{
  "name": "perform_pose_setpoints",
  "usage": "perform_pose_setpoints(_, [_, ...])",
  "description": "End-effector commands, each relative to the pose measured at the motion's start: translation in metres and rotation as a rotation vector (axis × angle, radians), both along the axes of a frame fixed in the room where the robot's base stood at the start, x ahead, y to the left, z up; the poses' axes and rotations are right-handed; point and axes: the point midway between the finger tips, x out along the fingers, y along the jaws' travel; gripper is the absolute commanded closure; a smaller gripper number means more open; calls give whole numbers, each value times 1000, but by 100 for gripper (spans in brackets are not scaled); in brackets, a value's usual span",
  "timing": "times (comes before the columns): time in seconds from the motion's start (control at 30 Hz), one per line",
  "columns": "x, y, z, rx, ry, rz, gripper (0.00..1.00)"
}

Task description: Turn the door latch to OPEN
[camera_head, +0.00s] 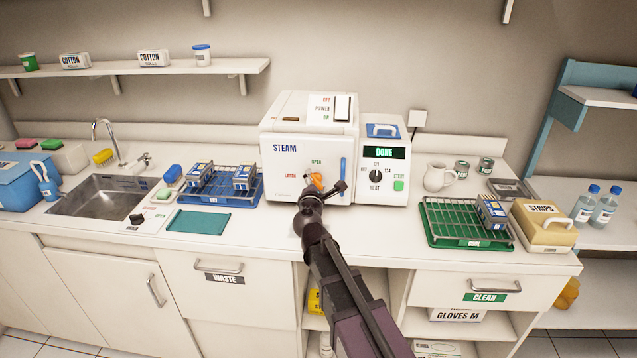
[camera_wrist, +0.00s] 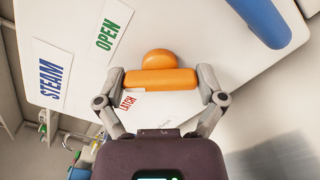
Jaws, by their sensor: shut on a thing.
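The white steam steriliser (camera_head: 285,145) stands on the counter in the head view, with a STEAM label on its front. Its orange door latch (camera_head: 315,178) sits mid-front, with a red LATCH label (camera_head: 291,177) to its left and a green OPEN label (camera_head: 316,162) above. My gripper (camera_head: 326,188) is at the latch and partly covers it. In the wrist view my gripper (camera_wrist: 162,84) is shut on the orange latch bar (camera_wrist: 160,81), one finger at each end. The round orange hub (camera_wrist: 160,60) shows just beyond the bar. The OPEN label (camera_wrist: 107,35) lies upper left.
A blue vertical handle (camera_head: 343,178) is right of the latch. The control panel (camera_head: 383,175) reads DONE. A blue rack (camera_head: 214,199) with packs stands left, a green rack (camera_head: 465,241) right. A teal mat (camera_head: 198,222) lies flat on the counter.

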Motion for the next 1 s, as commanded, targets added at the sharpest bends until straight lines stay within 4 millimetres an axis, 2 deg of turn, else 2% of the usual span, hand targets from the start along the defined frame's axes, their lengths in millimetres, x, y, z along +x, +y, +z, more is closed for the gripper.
perform_pose_setpoints(0.6, [0, -1, -1, 532, -18, 0, 59])
perform_pose_setpoints(1.0, [1, -1, -1, 654, -22, 0, 59])
